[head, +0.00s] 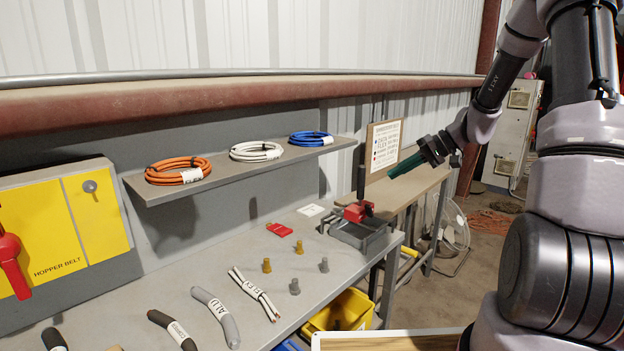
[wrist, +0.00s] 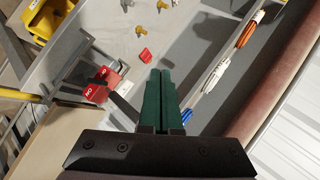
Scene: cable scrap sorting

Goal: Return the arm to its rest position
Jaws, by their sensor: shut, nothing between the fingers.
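My gripper (head: 397,171) is in the air beyond the right end of the grey workbench (head: 180,277), below my arm's wrist. Its green fingers are shut together with nothing between them. In the wrist view the two closed fingers (wrist: 161,88) point away over the bench, with the shelf to their right.
A shelf (head: 225,174) holds an orange coil (head: 178,170), a white coil (head: 256,151) and a blue coil (head: 311,138). A notice board (head: 384,147) stands behind my gripper. A yellow bin (head: 341,310) is below the bench edge.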

